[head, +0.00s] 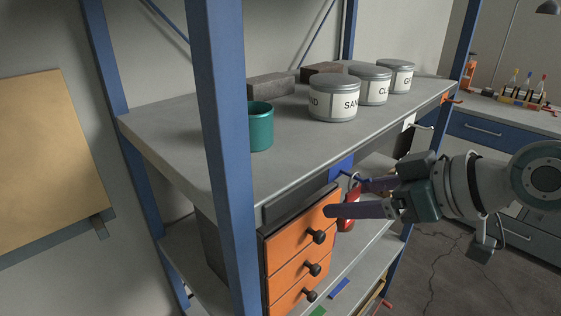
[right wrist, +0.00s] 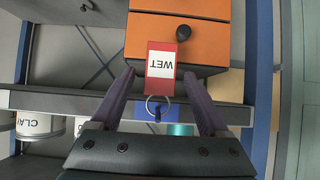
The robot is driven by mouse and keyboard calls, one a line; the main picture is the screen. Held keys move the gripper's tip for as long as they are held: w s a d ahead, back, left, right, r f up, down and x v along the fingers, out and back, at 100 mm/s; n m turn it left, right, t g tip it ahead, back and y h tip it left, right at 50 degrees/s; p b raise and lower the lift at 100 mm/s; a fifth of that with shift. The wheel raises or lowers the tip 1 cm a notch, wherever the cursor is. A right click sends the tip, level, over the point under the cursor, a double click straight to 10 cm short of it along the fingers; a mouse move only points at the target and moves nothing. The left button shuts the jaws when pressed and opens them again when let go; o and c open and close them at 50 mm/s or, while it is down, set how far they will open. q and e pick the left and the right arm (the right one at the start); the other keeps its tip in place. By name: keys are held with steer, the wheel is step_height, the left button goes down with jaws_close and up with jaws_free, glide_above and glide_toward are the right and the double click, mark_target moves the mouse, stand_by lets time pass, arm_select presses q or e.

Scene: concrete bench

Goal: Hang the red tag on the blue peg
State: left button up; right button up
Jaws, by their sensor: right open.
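The red tag (right wrist: 161,60) has a white label reading WET, upside down in the right wrist view. In the head view the red tag (head: 346,222) is partly hidden by a finger. The tag's metal ring (right wrist: 157,107) appears to be around the blue peg (head: 346,175) on the shelf's front edge, with the tag hanging below. The peg's blue plate (right wrist: 150,113) shows behind the ring. My right gripper (head: 345,198) is open, its purple fingers on either side of the tag, with gaps visible in the wrist view. My left gripper is not in view.
An orange drawer unit (head: 290,240) stands just below and left of the peg. A teal cup (head: 261,128), labelled tins (head: 334,100) and dark blocks sit on the shelf above. A blue post (head: 220,130) rises in front. An orange peg (head: 452,99) is farther right along the edge.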

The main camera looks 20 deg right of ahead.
steer(key=shift+p+v, duration=0.65)
steer(key=shift+v, duration=4.3)
steer(key=s+a+f+m+g+h, duration=0.1)
steer(key=s+a+f+g+h, duration=0.15)
steer(key=s+a, duration=0.35)
steer(key=s+a+f+m+g+h, duration=0.2)
steer(key=s+a+f+g, duration=0.15)
steer(key=s, duration=0.55)
step_height(320, 180, up, 38)
steer(key=p, duration=3.8)
steer(key=shift+w+d+g+p, duration=0.25)
steer(key=shift+w+g+p, duration=0.05)
steer(key=shift+g+p, duration=0.1)
steer(key=shift+f, duration=0.1)
